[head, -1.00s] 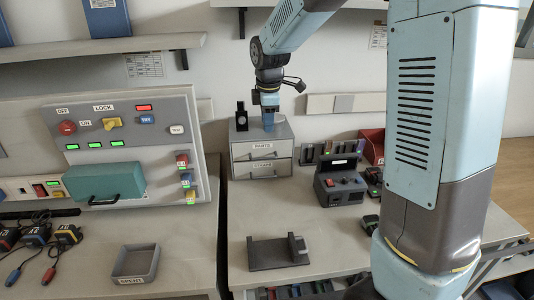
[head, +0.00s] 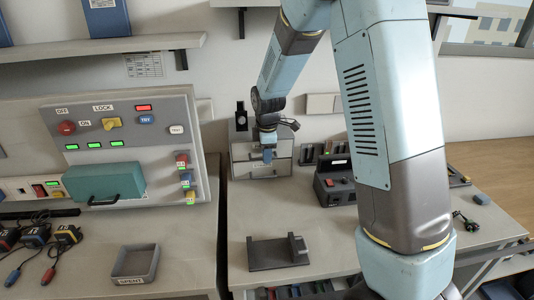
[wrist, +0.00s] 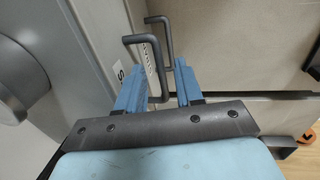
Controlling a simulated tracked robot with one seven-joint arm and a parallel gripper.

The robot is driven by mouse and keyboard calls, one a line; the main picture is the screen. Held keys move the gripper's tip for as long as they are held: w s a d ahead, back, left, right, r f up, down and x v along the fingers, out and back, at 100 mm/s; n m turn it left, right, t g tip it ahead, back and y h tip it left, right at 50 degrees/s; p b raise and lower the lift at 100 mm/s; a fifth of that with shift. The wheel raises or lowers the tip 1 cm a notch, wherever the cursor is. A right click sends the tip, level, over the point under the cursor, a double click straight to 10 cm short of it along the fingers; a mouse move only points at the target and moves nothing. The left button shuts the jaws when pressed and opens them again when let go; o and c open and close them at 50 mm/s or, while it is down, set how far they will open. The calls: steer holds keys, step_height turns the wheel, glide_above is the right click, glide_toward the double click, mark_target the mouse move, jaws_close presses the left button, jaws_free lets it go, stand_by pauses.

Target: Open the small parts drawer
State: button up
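The grey drawer cabinet (head: 240,165) stands at the back of the bench, with two stacked drawers. My gripper (head: 268,156) is in front of the upper drawer and hides its label and part of its front. In the wrist view my gripper (wrist: 159,67) has its two blue fingers apart. The nearer dark bar handle (wrist: 142,40) reaches down between the fingers, and I see a gap to the right finger; contact with the left finger cannot be told. A second handle (wrist: 166,22) shows beyond it. Both drawers look closed.
A dark radio box (head: 335,188) stands right of the cabinet. A dark grey cradle (head: 278,253) lies in front on the bench. The grey control panel (head: 150,100) rises to the left. Bare bench lies between cabinet and cradle.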

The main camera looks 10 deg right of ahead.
steer(key=shift+f, duration=0.1)
jaws_close()
stand_by(0.3)
stand_by(1.2)
